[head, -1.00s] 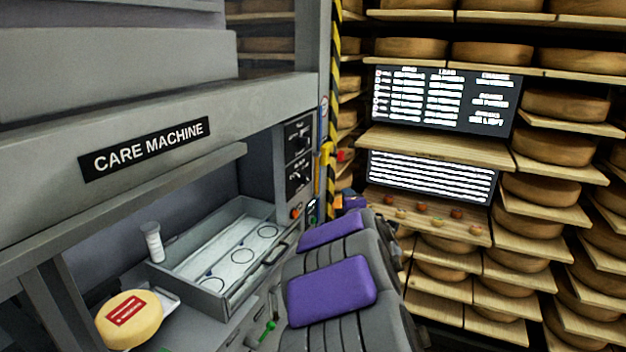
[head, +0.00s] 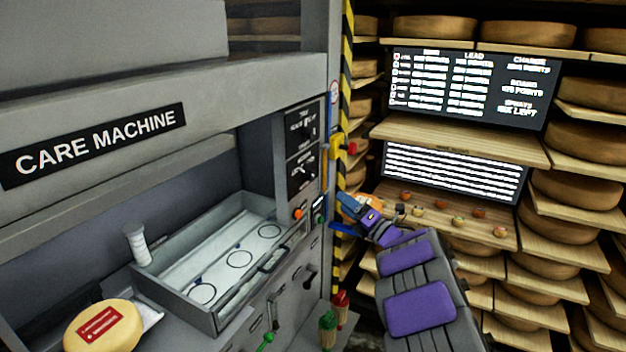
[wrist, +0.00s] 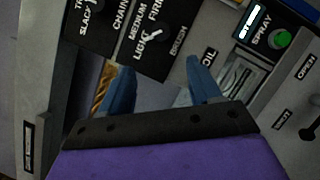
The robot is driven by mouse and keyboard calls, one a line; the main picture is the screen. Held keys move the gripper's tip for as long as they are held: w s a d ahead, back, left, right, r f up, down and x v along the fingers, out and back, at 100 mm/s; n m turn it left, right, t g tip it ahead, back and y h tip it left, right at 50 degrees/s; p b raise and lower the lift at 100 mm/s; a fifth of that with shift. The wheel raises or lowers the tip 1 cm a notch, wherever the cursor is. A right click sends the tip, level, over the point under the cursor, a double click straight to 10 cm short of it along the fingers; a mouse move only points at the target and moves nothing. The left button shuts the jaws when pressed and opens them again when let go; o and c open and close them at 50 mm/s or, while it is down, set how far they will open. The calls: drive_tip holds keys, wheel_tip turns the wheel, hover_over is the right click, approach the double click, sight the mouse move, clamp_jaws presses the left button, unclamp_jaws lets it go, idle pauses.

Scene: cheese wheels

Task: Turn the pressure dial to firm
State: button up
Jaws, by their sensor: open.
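The pressure dial (wrist: 153,36) is a dark knob with a white mark on a black plate, with the words LIGHT, MEDIUM and FIRM around it and BRUSH beside it. I cannot tell for sure which word the mark points at. In the head view the lower dial (head: 301,169) sits on the machine's right-hand panel, below another dial (head: 304,123). My gripper (wrist: 158,84) is open and empty, its two blue fingers apart, with the dial beyond the fingertips and not touched. In the head view my gripper (head: 341,213) is right of the panel, lower than the dial.
A green button (wrist: 281,39) marked SPRAY and an OPEN lever (wrist: 309,132) are to the right in the wrist view. An open drawer (head: 215,315), a yellow cheese (head: 75,335) and a striped post (head: 346,100) are near the panel. Cheese shelves stand at right.

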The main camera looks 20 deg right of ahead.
approach(313, 178)
drive_tip(key=b+x, duration=0.1)
drive_tip(key=x, duration=0.6)
drive_tip(key=shift+a+b, duration=0.3)
drive_tip(key=shift+b, duration=0.05)
drive_tip(key=shift+w+d+r, duration=0.15)
drive_tip(key=shift+w, duration=0.4)
drive_tip(key=shift+w+d+r, duration=0.1)
drive_tip(key=shift+w+r, duration=0.05)
drive_tip(key=shift+w, duration=0.4)
drive_tip(key=shift+w+a+r, duration=0.1)
drive_tip(key=shift+a, duration=0.45)
drive_tip(key=shift+d, duration=0.3)
drive_tip(key=c, duration=1)
drive_tip(key=shift+a, duration=0.1)
